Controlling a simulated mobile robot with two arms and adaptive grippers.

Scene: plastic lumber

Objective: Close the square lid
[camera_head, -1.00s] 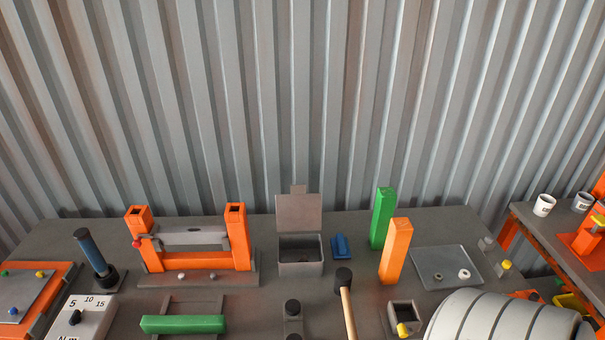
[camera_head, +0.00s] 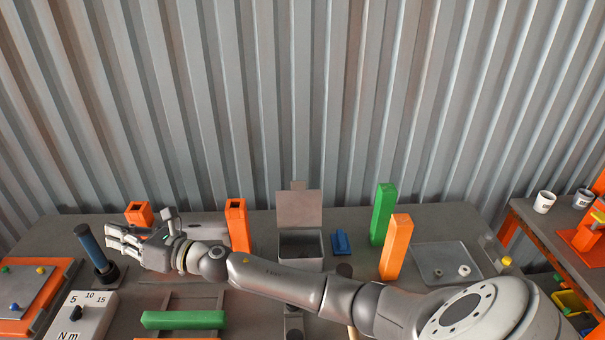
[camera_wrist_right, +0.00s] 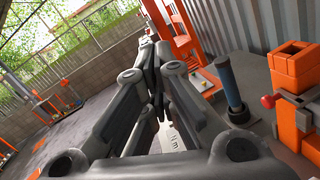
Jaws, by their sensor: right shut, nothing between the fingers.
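The square lid (camera_head: 299,209) stands upright, open, at the back of a small grey box (camera_head: 301,262) near the middle of the bench. The box's inside shows dark below the lid. My right arm reaches across the bench from the lower right, in front of the box. My right gripper (camera_head: 112,236) is at the left, well away from the lid, between the blue-handled tool and the orange frame. In the right wrist view its fingers (camera_wrist_right: 157,62) are together with nothing between them. My left gripper is in neither view.
A blue block (camera_head: 341,243) lies just right of the box. Green (camera_head: 383,215) and orange (camera_head: 396,248) posts stand further right. The orange frame (camera_head: 238,226) is left of the box, partly hidden by my arm. A blue-handled tool (camera_head: 90,246) stands near the gripper.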

